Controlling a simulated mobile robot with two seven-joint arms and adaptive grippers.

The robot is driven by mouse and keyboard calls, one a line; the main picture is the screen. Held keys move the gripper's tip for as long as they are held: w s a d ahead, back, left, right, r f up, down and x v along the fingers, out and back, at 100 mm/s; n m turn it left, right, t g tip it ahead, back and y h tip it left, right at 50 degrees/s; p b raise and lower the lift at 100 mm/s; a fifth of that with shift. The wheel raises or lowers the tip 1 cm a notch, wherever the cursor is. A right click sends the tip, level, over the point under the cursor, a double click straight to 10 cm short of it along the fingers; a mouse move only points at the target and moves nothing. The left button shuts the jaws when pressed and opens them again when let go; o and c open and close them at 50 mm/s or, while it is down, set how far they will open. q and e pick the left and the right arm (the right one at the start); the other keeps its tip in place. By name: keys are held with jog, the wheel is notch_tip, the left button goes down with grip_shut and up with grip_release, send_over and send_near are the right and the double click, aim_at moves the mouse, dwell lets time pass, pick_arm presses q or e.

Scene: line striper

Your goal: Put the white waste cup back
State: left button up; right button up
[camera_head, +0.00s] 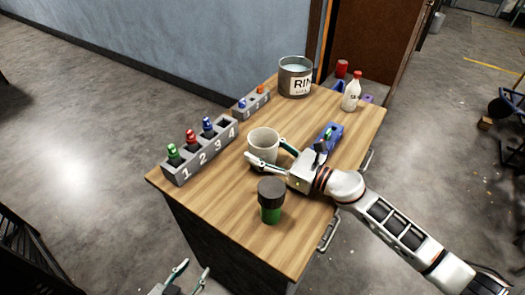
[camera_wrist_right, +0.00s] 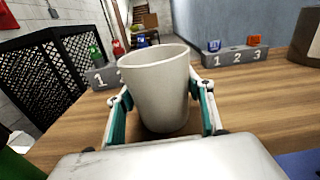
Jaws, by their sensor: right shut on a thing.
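The white waste cup (camera_head: 263,147) is upright near the middle of the wooden table, and its open top faces up. My right gripper (camera_head: 271,152) is shut on it, with one finger on each side. In the right wrist view the cup (camera_wrist_right: 158,88) sits between the two teal-lined fingers (camera_wrist_right: 160,112). I cannot tell whether its base touches the table. My left gripper (camera_head: 190,274) is at the bottom edge of the head view, off the table, with its fingers apart and nothing between them.
A numbered rack (camera_head: 200,158) holds green, red and blue bottles; slot 4 looks empty. A smaller rack (camera_head: 250,104) stands behind it. A rinse tub (camera_head: 295,78) and white bottle (camera_head: 351,93) are at the back. A dark-lidded green jar (camera_head: 270,200) stands in front; a blue object (camera_head: 329,136) lies right.

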pick_arm(q)
jog(key=shift+r, duration=0.15)
pick_arm(e)
jog(key=shift+f, duration=0.2)
jog(key=o, duration=1.3)
pick_arm(q)
jog(key=shift+w+r, duration=0.1)
pick_arm(e)
jog(key=shift+r, duration=0.2)
jog(key=shift+r, duration=0.2)
jog(key=b+v, duration=0.1)
jog(key=v, duration=0.4)
jog(key=b+v, duration=0.1)
jog(key=v, duration=0.5)
jog(key=shift+a+f, duration=0.1)
jog(key=shift+f, duration=0.15)
jog(key=shift+s+d+r, duration=0.15)
jog(key=shift+s+d, duration=0.15)
jog(key=shift+d, duration=0.2)
pick_arm(q)
jog(key=f, duration=0.2)
jog(key=shift+s+f, duration=0.3)
jog(key=shift+f, duration=0.05)
